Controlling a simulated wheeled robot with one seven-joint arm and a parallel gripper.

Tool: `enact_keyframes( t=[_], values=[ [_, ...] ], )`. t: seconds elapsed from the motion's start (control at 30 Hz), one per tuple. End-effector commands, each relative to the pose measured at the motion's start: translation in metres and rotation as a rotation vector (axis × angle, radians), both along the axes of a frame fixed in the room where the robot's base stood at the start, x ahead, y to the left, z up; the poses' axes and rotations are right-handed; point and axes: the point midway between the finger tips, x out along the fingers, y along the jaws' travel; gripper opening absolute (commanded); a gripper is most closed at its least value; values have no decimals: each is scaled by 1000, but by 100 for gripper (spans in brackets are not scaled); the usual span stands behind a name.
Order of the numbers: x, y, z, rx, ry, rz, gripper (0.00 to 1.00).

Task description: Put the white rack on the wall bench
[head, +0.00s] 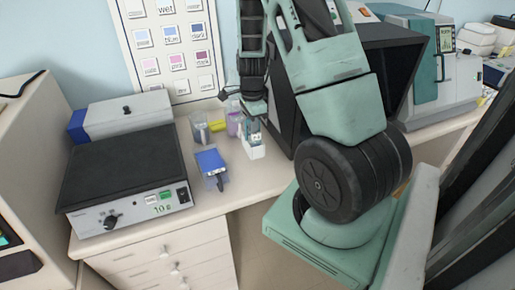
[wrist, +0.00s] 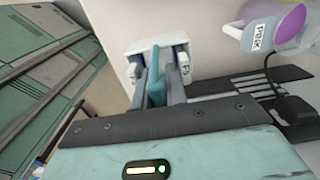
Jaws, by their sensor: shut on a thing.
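The white rack (head: 252,149) is a small pale block at the wall bench (head: 262,178), right of the blue-topped container. My gripper (head: 252,122) is above it, pointing down and shut on it. In the wrist view the rack (wrist: 133,46) sits at the fingertips, with a blue-grey piece (wrist: 155,80) between the fingers (wrist: 160,72). The fingers and my arm hide part of the rack. I cannot tell whether its underside touches the bench top.
A blue-topped container (head: 210,160), a clear beaker (head: 199,131) and a purple container (head: 235,123) stand left of the rack. A black-topped hot plate (head: 125,168) is further left. A dark box (head: 402,75) is on the right. Bare bench lies in front of the rack.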

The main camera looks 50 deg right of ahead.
Motion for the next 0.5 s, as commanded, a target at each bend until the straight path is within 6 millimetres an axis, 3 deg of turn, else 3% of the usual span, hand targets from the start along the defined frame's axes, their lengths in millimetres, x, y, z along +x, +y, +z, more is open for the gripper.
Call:
enact_keyframes(
  t=[0.5],
  values=[
    [0, -1, -59, 1, 1, -1, 0]
  ],
)
